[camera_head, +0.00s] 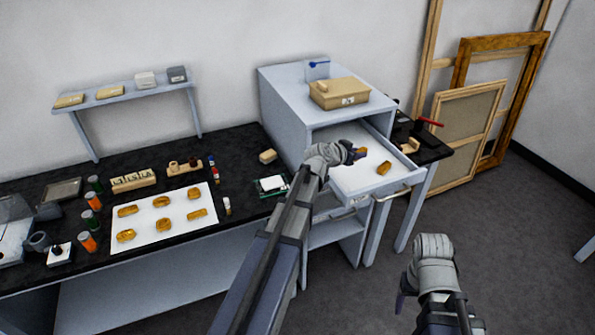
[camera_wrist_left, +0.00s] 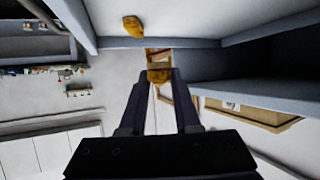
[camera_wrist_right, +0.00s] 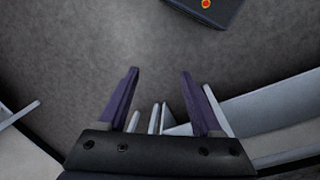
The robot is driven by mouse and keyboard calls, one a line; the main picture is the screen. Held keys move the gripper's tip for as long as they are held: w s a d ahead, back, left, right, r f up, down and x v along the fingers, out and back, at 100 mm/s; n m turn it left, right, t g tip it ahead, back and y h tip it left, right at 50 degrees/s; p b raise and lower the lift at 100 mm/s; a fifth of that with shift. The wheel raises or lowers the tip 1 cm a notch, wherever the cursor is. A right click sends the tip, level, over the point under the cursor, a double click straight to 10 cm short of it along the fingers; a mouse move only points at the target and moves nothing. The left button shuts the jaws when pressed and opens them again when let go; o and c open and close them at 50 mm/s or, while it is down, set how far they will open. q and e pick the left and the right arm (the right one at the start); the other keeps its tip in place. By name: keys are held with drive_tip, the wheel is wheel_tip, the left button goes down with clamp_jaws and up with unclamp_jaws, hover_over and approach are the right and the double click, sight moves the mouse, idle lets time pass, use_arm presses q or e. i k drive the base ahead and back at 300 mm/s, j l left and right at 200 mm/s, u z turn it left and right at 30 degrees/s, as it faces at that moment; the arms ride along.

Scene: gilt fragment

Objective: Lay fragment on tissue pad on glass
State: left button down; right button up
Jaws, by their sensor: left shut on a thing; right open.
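My left gripper (camera_head: 357,153) is over the open drawer (camera_head: 347,180) of the pale blue cabinet. It is shut on a small gilt fragment (camera_wrist_left: 159,75), held between the fingertips in the left wrist view. A second gilt fragment (camera_head: 384,168) lies in the drawer to the right of the gripper; it also shows in the left wrist view (camera_wrist_left: 133,26). A white pad (camera_head: 272,183), seemingly the tissue pad on glass, lies on the black bench left of the cabinet. My right gripper (camera_wrist_right: 160,75) is open and empty, over the floor in front of the cabinet.
A white sheet (camera_head: 160,231) with several gilt fragments lies on the bench (camera_head: 235,150). Small bottles stand around it. A tan box (camera_head: 339,93) sits on top of the cabinet (camera_head: 285,95). Wooden frames (camera_head: 466,120) lean on the wall at right.

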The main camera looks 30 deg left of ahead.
sight(273, 181)
drive_tip(key=u, duration=1.1)
drive_tip(key=i+l+u, duration=0.1)
drive_tip(key=u, duration=0.2)
drive_tip(key=i+l+u, duration=0.1)
drive_tip(key=u, duration=0.25)
drive_tip(key=i+l, duration=0.1)
drive_tip(key=l, duration=0.2)
drive_tip(key=i+l, duration=0.15)
drive_tip(key=l, duration=0.15)
drive_tip(key=i+l, duration=0.1)
drive_tip(key=l, duration=0.25)
